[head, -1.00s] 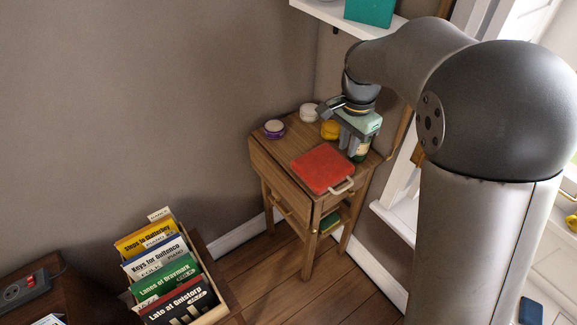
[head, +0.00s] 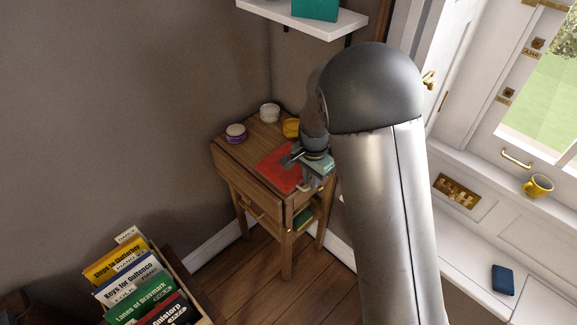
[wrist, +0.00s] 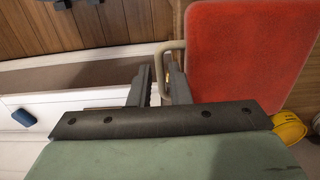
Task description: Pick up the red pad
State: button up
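The red pad (head: 272,166) lies flat on the small wooden table (head: 252,136), partly covered by my arm and gripper in the head view. It fills the upper right of the wrist view (wrist: 245,50), where its pale looped handle (wrist: 160,62) shows on its left side. My gripper (head: 311,186) is over the handle edge of the pad. In the wrist view its two fingers (wrist: 158,78) stand apart, with the handle's bar appearing in the gap between them. I cannot tell whether either finger touches it.
A purple-lidded jar (head: 235,133), a white jar (head: 269,113) and a yellow item (head: 291,128) stand at the table's back. A box of books (head: 140,285) is at lower left. A white shelf (head: 335,22) hangs above.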

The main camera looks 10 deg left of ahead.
notch_tip(320, 180, down, 2)
jog(key=shift+f, duration=0.1)
grip_shut()
